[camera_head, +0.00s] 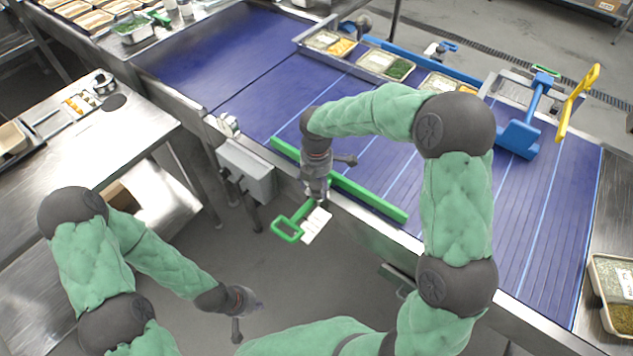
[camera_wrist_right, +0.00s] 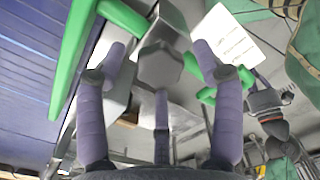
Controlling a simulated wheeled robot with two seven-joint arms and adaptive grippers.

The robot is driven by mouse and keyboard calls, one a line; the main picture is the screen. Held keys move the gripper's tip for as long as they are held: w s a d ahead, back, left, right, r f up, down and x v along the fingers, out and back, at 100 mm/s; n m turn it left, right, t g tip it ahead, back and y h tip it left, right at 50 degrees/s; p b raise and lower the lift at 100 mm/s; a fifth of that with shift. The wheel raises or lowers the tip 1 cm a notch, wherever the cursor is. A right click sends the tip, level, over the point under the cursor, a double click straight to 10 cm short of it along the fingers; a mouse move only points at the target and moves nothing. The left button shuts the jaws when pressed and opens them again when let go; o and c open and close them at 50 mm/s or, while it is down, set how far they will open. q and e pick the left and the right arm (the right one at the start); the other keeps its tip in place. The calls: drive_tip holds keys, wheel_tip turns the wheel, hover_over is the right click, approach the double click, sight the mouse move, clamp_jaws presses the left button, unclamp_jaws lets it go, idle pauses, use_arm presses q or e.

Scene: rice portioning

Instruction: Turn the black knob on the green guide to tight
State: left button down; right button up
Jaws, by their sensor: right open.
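The green guide (camera_head: 372,198) is a long bar lying along the near edge of the blue conveyor. It also shows in the right wrist view (camera_wrist_right: 72,58) at upper left. The black knob (camera_wrist_right: 160,66) is a dark grey lobed knob in the right wrist view, in front of a grey metal bracket. My right gripper (camera_head: 316,194) points down at the conveyor edge beside the guide. In its wrist view its fingers (camera_wrist_right: 158,60) are spread open on either side of the knob, with no clear contact. In the head view the gripper hides the knob. My left gripper (camera_head: 248,302) hangs low over the floor; its finger opening is unclear.
A green handle (camera_head: 286,230) with a white card (camera_head: 316,226) sits just below the right gripper. A grey box (camera_head: 246,172) is mounted on the conveyor side. A blue scraper-like tool (camera_head: 520,135) and food trays (camera_head: 384,64) are further back. A steel table (camera_head: 130,130) stands at left.

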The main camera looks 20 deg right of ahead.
drive_tip(key=c, duration=1.1)
drive_tip(key=shift+c, duration=0.2)
